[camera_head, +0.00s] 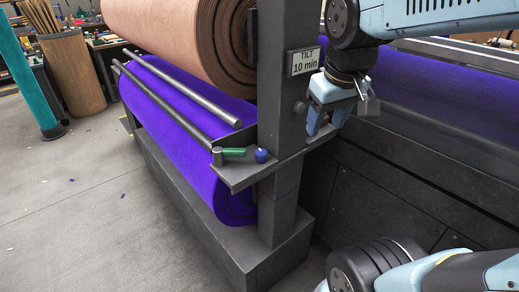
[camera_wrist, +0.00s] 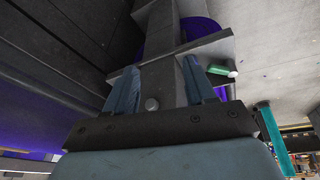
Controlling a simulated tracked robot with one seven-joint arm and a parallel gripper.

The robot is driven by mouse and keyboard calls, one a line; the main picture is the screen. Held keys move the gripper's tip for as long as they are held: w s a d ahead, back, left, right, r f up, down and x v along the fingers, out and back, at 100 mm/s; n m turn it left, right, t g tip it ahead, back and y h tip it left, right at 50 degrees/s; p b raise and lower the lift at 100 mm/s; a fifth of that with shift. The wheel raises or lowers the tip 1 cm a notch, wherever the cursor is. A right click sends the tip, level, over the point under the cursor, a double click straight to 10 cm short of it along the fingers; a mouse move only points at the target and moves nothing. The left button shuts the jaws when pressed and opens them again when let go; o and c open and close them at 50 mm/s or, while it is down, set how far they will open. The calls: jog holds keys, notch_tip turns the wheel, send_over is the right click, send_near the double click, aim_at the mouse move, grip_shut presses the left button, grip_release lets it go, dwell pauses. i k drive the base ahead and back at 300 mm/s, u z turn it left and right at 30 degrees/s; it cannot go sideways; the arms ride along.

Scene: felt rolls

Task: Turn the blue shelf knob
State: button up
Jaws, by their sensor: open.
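The blue knob (camera_head: 261,156) is a small round knob on the grey shelf (camera_head: 238,178) that sticks out from the dark post, beside a green handle (camera_head: 233,153). The green handle (camera_wrist: 219,70) shows there just right of the right finger. I cannot make out the blue knob in that view.
A purple felt roll (camera_head: 180,130) and a brown roll (camera_head: 190,40) lie left of the post. Open floor (camera_head: 70,220) is at left.

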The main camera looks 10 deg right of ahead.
aim_at(261, 154)
jog(key=z, duration=0.95)
jog(key=k, duration=1.45)
jog(key=u, duration=0.8)
jog(key=i, duration=1)
jog(key=z, duration=0.05)
